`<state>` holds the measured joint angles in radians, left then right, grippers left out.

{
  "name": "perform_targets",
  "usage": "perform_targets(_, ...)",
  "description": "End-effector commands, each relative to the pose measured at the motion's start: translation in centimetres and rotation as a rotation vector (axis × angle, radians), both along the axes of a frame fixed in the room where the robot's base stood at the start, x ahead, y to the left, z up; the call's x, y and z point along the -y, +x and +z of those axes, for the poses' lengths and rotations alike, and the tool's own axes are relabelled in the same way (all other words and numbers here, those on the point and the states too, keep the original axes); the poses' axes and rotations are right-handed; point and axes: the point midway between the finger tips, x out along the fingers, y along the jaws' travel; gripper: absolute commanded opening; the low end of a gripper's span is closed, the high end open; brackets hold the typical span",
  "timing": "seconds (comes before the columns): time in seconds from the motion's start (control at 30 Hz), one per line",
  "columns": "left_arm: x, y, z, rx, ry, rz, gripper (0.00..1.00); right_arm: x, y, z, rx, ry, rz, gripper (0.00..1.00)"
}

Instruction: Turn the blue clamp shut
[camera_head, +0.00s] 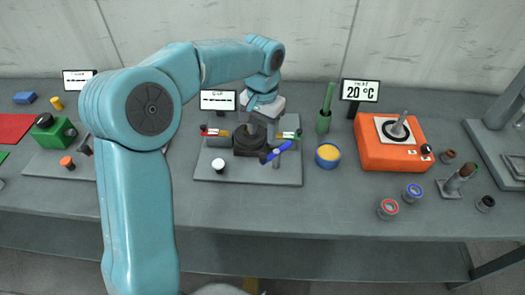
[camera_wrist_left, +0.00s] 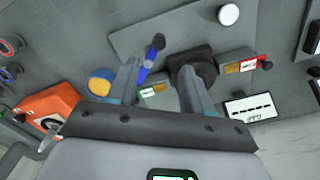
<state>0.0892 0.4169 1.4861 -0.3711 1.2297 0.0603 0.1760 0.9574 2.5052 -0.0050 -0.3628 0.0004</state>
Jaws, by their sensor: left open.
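The blue clamp's handle (camera_head: 279,151) is a blue bar with a dark knob, lying slantwise at the right side of a grey base plate (camera_head: 230,175). In the left wrist view the blue handle (camera_wrist_left: 147,65) shows beside one finger, in the gap between both fingers. A round black block (camera_head: 249,143) stands beside the clamp; whether the clamp touches it I cannot tell. My left gripper (camera_head: 263,134) points down over the block and clamp; its fingers (camera_wrist_left: 161,85) are apart with nothing gripped. It partly hides the clamp's body. My right gripper is not in view.
A white button (camera_head: 219,165) is at the plate's front. A blue bowl of yellow stuff (camera_head: 328,155), a green tube (camera_head: 325,116) and an orange heater (camera_head: 392,145) stand to the right.

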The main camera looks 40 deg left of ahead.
Motion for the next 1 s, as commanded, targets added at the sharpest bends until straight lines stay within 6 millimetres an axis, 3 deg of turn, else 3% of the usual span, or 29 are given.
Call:
perform_targets(0.2, 0.0, -0.1, -5.2, -0.005, -0.002, 0.001, 0.50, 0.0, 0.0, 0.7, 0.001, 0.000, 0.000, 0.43)
perform_targets(0.4, -0.1, 0.1, -8.5, -0.002, -0.001, 0.002, 0.50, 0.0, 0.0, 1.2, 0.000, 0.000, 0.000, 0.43)
perform_targets(0.6, -0.2, 0.3, -9.9, 0.000, -0.001, 0.001, 0.50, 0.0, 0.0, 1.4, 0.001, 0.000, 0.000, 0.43)
perform_targets(0.83, -0.2, 0.3, -10.0, 0.001, -0.001, 0.001, 0.50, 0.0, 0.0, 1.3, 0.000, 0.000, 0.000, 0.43)
perform_targets(0.87, -0.2, 0.3, -10.0, 0.001, -0.001, 0.001, 0.47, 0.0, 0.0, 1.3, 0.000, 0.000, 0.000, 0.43)
perform_targets(1.0, -0.2, 0.3, -10.0, 0.001, -0.001, 0.001, 0.01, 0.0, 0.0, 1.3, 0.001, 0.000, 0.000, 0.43)
